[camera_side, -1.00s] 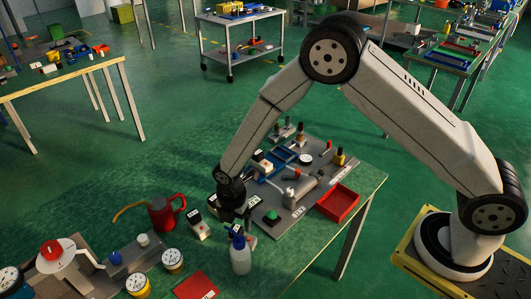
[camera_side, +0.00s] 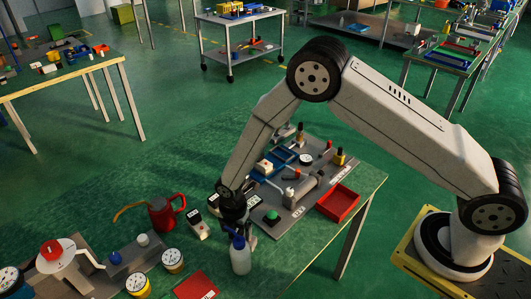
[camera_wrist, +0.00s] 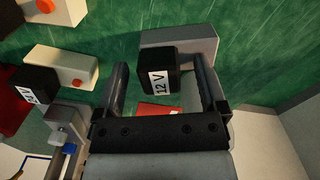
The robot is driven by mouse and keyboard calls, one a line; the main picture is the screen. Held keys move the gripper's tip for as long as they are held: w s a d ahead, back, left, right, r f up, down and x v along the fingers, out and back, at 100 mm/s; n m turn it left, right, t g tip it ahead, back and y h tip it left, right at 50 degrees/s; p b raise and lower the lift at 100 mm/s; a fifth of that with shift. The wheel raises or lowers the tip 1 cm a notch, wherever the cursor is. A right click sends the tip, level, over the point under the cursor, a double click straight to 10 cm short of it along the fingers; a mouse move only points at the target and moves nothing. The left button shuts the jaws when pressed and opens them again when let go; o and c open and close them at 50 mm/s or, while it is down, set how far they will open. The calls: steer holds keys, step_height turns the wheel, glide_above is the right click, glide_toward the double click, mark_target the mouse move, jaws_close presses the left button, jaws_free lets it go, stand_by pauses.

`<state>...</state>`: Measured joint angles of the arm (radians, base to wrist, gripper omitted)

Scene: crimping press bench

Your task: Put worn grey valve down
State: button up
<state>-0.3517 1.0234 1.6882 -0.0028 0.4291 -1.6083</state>
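The valve with a grey body (camera_wrist: 190,42) and a black end labelled 12 V (camera_wrist: 150,62) shows in the wrist view. It lies over the green surface at my gripper's fingertips. My gripper (camera_wrist: 163,75) has its two fingers spread on either side of the black end, with a visible gap at each side. In the side view my gripper (camera_side: 236,222) points down, low over the bench, behind the white bottle. The valve is mostly hidden there by the gripper and bottle.
A white bottle (camera_side: 240,258) stands right in front of my gripper. A cream valve (camera_side: 197,224) and a red jug (camera_side: 163,216) stand to its left. The grey board (camera_side: 285,222) with several parts and a red tray (camera_side: 338,203) are to its right. A red mat (camera_side: 196,286) lies in front.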

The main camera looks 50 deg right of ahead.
mark_target(251, 242)
jaws_close()
steer(key=shift+r, duration=0.2)
steer(key=shift+r, duration=0.45)
steer(key=s+d+r, duration=0.3)
steer(key=s+r, duration=0.8)
steer(key=s, duration=0.2)
steer(key=shift+s+d+r, duration=0.25)
steer(key=shift+d+r, duration=0.15)
